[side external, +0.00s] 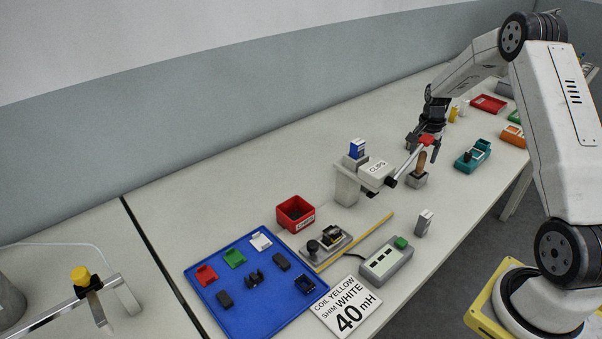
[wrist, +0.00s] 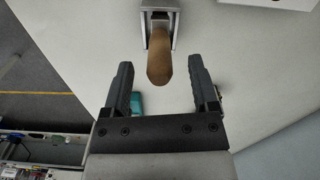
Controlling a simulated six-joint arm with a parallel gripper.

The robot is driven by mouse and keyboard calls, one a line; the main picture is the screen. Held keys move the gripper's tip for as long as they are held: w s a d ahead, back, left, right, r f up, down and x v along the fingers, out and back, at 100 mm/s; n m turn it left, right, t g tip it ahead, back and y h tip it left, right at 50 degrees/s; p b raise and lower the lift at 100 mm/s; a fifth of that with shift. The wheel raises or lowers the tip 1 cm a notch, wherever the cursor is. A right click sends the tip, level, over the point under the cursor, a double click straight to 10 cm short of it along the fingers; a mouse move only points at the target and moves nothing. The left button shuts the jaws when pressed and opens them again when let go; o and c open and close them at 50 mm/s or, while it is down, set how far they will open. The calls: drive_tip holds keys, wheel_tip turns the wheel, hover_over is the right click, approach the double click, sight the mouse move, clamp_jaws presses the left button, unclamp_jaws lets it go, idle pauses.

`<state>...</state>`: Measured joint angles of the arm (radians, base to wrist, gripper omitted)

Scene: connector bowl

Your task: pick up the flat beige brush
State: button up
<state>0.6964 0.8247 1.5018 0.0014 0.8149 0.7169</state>
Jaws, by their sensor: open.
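A tan-brown rounded handle (side external: 421,162), which looks like the brush, stands up in a small grey holder (side external: 416,180) toward the right of the bench. Its lower end is hidden in the holder, so I cannot see bristles. In the wrist view the handle (wrist: 159,58) points toward me from the grey holder (wrist: 147,7). My gripper (side external: 424,151) is open and empty, just above and around the handle's top in the side view. In the wrist view the gripper's fingertips (wrist: 160,65) are to either side of the handle, with a visible gap on both sides.
A blue tray (side external: 245,285) with several small parts lies farther left. Bare bench surrounds the holder's front.

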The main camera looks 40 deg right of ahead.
sight(418, 172)
drive_tip(key=shift+f, duration=1.85)
clamp_jaws()
